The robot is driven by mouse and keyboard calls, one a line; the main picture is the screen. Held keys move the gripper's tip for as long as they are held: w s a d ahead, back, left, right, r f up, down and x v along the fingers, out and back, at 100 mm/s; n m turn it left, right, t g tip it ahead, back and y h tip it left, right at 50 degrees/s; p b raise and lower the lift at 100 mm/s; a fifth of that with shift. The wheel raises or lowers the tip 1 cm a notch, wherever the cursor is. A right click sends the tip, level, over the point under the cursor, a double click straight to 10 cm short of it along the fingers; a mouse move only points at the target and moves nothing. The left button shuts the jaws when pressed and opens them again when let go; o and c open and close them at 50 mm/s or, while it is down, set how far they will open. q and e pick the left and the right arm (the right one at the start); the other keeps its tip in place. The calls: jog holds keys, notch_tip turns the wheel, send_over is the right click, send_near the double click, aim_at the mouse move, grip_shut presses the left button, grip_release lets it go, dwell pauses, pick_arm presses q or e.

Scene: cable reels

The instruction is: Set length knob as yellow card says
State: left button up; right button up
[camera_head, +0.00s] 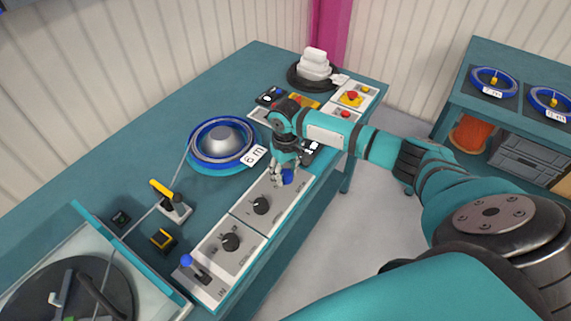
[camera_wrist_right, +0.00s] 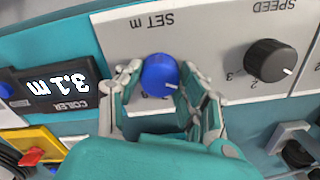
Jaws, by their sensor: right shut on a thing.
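The blue length knob (camera_wrist_right: 160,75) sits on the grey panel (camera_wrist_right: 215,45) under the upside-down label "SET M". Its white mark points to the lower right in the wrist view. My right gripper (camera_wrist_right: 155,85) is shut on the knob, one finger on each side; the gripper (camera_head: 282,176) and knob (camera_head: 288,176) also show in the head view. The coiler display (camera_wrist_right: 55,87) appears to read 3.1 m, upside down. A yellow card-like patch (camera_head: 304,101) lies behind my right arm, partly hidden; its writing is unreadable. My left gripper is not in view.
A black speed knob (camera_wrist_right: 270,60) is beside the blue one. A blue-rimmed reel (camera_head: 222,140) with a white tag (camera_head: 253,156) sits on the teal bench (camera_head: 125,165). Red buttons (camera_head: 346,114) are at the far end.

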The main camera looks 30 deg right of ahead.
aim_at(286, 173)
jog(key=m+p, duration=0.1)
jog(key=p, duration=0.1)
jog(key=m+p, duration=0.2)
jog(key=shift+r+m, duration=0.25)
jog(key=shift+m, duration=0.05)
jog(key=shift+f+m+p, duration=0.15)
jog(key=shift+m+p, duration=0.45)
jog(key=shift+p, duration=0.2)
jog(key=o, duration=1.1)
jog(key=shift+o, duration=0.2)
notch_tip(286, 173, up, 12)
